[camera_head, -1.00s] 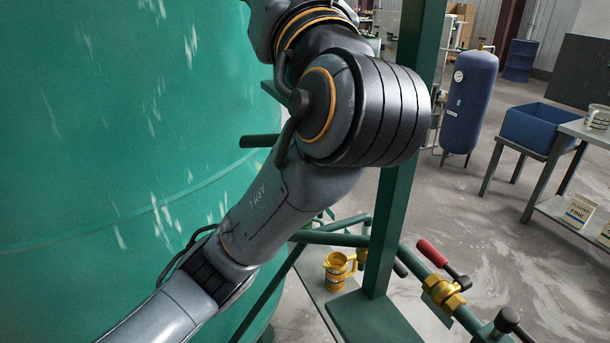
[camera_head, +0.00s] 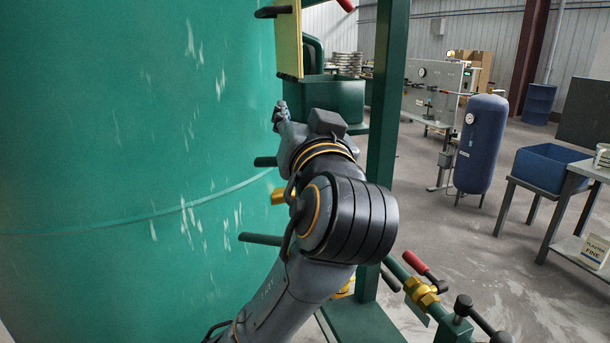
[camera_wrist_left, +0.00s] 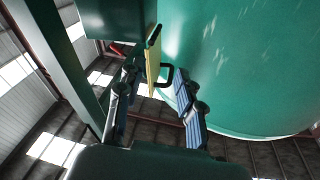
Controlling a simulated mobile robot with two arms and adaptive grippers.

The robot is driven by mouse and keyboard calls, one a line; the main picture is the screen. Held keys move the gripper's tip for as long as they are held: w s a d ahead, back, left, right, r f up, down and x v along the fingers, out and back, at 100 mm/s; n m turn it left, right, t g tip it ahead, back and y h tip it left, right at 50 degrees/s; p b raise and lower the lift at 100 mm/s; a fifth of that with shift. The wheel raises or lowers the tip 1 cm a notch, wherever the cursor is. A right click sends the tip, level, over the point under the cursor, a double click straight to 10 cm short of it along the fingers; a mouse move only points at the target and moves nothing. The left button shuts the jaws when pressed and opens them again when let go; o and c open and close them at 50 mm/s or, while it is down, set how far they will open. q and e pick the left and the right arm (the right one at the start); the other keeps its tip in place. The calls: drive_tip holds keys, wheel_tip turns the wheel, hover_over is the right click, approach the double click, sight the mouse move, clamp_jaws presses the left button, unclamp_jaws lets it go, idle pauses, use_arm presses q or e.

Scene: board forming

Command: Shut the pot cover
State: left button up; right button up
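The pot cover (camera_head: 288,42) looks like an upright, pale yellow panel with a dark edge and a dark handle (camera_head: 272,12), at the top beside the big green tank. The dark green pot (camera_head: 335,97) is right of and below it; its inside is hidden. My left gripper (camera_head: 280,114) is below the cover, apart from it in the head view and partly hidden by my wrist. In the left wrist view the fingers (camera_wrist_left: 156,82) are spread and empty, with the yellow panel (camera_wrist_left: 152,62) and its dark handle (camera_wrist_left: 166,76) beyond and between them. My right gripper is not in view.
The large green tank (camera_head: 130,150) fills the left side, with short bars sticking out near my arm. A green post (camera_head: 385,150) stands close right of my arm. Pipes with a brass valve (camera_head: 420,292) are lower right.

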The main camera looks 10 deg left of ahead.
use_arm(q)
wheel_tip(320, 180, down, 8)
drive_tip(key=w+m+g+h, duration=0.1)
drive_tip(key=shift+w+a+g+h, duration=0.3)
drive_tip(key=shift+a, duration=0.15)
drive_tip(key=shift+f, duration=0.1)
